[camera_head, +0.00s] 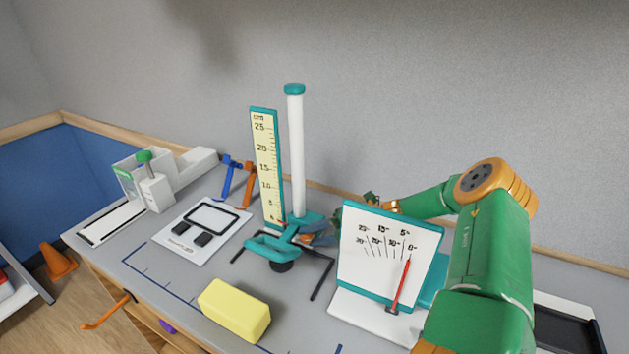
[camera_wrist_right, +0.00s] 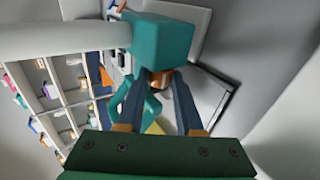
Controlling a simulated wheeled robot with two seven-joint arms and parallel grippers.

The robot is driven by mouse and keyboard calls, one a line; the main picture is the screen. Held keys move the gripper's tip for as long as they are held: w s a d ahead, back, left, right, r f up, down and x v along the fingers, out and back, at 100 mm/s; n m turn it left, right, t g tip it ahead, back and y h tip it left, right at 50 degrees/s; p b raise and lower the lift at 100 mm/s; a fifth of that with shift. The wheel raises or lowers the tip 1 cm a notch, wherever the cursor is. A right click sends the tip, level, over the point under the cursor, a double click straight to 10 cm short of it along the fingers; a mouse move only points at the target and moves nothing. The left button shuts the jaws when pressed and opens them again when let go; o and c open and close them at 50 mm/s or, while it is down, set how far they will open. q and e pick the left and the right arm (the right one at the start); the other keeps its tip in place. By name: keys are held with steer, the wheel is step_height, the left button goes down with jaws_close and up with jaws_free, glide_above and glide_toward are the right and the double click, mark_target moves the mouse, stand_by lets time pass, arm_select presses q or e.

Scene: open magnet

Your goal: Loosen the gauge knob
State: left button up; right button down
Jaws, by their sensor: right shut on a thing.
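The gauge is a teal-footed stand with a white post (camera_head: 297,160) and a yellow centimetre ruler (camera_head: 265,165). Its teal block (camera_head: 300,222) is low on the post; the block is large in the right wrist view (camera_wrist_right: 163,40). My right gripper (camera_head: 318,239) reaches in from the right behind a white dial board, which hides part of it. In the wrist view its two dark fingers (camera_wrist_right: 161,82) are shut on a small orange-brown and dark piece against the block, apparently the gauge knob (camera_wrist_right: 160,77). The fingers cover most of it. My left gripper is not in view.
The white dial board (camera_head: 375,250) with a red pointer (camera_head: 400,285) stands close in front of my right arm. A yellow block (camera_head: 235,309) lies at the front. A white panel (camera_head: 198,229) and blue and orange clamps (camera_head: 238,178) are to the left.

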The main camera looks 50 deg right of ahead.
steer(key=shift+w+r+g+h, duration=0.2)
steer(key=shift+g+h, duration=0.1)
steer(key=shift+g, duration=0.7)
steer(key=shift+w+a+r+g+h, duration=0.1)
steer(key=shift+g+h, duration=0.1)
steer(key=shift+g, duration=0.45)
steer(key=shift+w+d+r+g+h, duration=0.1)
steer(key=shift+g+h, duration=0.1)
steer(key=shift+g, duration=0.4)
steer(key=shift+w+a+g+h, duration=0.1)
steer(key=shift+g+h, duration=0.1)
steer(key=shift+g, duration=0.45)
steer(key=c, duration=0.6)
jaws_free()
steer(key=shift+o, duration=0.2)
steer(key=shift+s, duration=0.15)
steer(key=p+v, duration=0.6)
steer(key=v, duration=0.2)
steer(key=shift+p, duration=0.35)
